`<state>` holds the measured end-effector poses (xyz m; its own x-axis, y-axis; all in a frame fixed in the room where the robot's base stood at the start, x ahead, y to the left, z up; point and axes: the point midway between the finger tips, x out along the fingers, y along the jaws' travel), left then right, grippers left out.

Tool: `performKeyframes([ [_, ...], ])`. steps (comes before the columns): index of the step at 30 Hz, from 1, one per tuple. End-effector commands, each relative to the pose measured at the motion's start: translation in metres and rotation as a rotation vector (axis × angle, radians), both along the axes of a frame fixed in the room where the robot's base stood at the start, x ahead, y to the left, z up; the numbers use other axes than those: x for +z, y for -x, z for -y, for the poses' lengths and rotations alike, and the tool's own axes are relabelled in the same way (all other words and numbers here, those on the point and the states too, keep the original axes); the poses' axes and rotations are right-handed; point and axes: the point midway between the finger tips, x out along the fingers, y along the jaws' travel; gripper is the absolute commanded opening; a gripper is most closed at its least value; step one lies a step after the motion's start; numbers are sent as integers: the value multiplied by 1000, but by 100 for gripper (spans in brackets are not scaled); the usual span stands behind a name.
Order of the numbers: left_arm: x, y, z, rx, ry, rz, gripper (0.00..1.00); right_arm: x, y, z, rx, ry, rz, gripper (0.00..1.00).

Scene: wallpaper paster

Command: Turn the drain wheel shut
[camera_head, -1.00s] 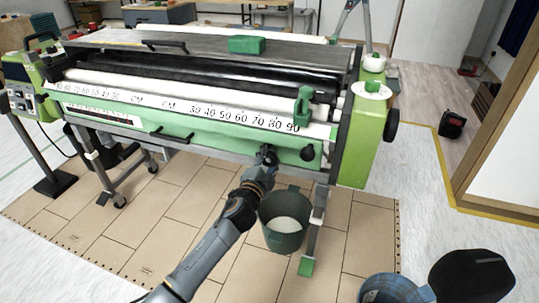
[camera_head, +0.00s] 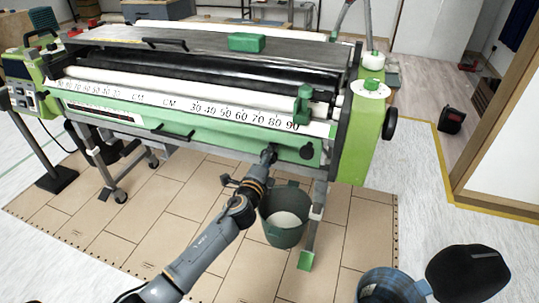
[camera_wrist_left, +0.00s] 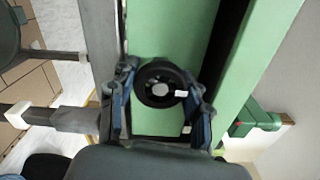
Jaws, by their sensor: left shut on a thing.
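My left gripper (camera_head: 268,156) reaches up to the green front panel of the machine. In the left wrist view its two fingers (camera_wrist_left: 162,92) lie on either side of a round black drain wheel (camera_wrist_left: 158,82) and are shut on it. The wheel has a pale centre and a white mark at its right side. In the head view my gripper hides most of this wheel. My right gripper is not in view.
A dark round knob (camera_head: 307,152) sits on the panel right of my gripper. A dark green bucket (camera_head: 285,222) stands on the floor below, beside a machine leg (camera_head: 317,212).

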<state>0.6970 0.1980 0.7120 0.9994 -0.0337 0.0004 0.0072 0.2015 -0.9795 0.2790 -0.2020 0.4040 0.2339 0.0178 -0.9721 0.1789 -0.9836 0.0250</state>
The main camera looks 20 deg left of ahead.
Motion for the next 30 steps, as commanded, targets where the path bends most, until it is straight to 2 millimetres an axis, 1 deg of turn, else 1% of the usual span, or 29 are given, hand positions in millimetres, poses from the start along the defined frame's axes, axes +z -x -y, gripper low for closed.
performKeyframes([
  [12, 0, 0, 1, -3, -12, 2, 17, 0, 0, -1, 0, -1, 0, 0],
  [13, 0, 0, 1, -3, -12, 2, 51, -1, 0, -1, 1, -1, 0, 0],
  [16, 0, 0, 1, -2, -11, 2, 71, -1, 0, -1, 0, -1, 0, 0],
  [17, 0, 0, 1, -2, -11, 2, 73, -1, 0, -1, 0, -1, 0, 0],
  [26, 0, 1, 0, -1, -9, 0, 73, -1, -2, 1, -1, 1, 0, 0],
  [30, -1, 11, 0, -2, -8, 0, 73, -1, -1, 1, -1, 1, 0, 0],
])
